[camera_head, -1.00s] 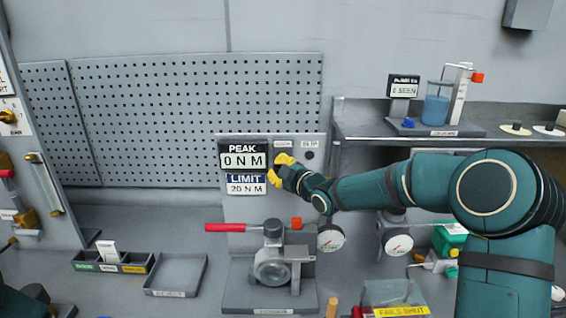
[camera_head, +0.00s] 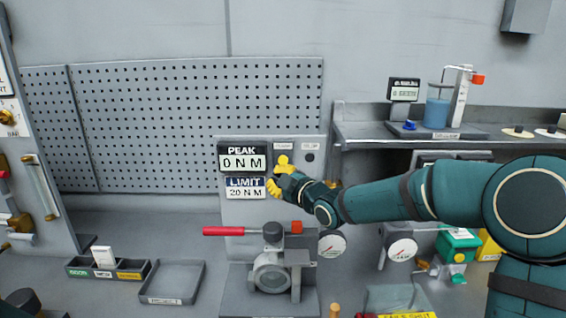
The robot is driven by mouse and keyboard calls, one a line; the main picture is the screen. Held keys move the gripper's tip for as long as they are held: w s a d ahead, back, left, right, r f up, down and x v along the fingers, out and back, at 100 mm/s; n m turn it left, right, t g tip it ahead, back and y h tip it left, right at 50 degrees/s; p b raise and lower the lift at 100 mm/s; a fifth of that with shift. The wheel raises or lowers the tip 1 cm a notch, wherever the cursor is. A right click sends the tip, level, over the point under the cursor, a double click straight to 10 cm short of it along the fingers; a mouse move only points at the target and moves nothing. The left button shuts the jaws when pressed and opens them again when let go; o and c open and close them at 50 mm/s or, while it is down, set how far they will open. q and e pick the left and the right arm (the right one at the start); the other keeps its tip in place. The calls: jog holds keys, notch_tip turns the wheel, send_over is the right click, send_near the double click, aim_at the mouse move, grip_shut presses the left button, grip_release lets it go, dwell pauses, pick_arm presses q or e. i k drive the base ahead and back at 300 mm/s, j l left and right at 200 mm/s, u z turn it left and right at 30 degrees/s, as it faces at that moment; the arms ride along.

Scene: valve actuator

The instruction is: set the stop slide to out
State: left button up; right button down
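The valve actuator (camera_head: 271,272) stands on the bench with a red-handled lever (camera_head: 225,231) pointing left. An orange block (camera_head: 297,227) sits at the lever's right end; I cannot tell whether it is the stop slide, and no slide label is readable. My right gripper (camera_head: 277,175) has yellow fingers spread apart, with nothing seen between them. It is above the valve, in front of the grey panel (camera_head: 233,207), just right of the PEAK display (camera_head: 242,158) and LIMIT display (camera_head: 245,188). Its forearm hides part of the area to the right. My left gripper is not in view.
A labelled divided tray (camera_head: 105,274) and an empty tray (camera_head: 172,283) lie left of the valve. Round gauges (camera_head: 332,244) stand to its right. A shelf (camera_head: 360,131) holds a beaker (camera_head: 437,108) at the back right. A pegboard (camera_head: 200,120) covers the back wall.

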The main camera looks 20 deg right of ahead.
aim_at(296, 228)
jog(key=k+l, duration=0.25)
jog(key=k, duration=0.2)
jog(key=k+l, duration=0.3)
jog(key=k, duration=0.2)
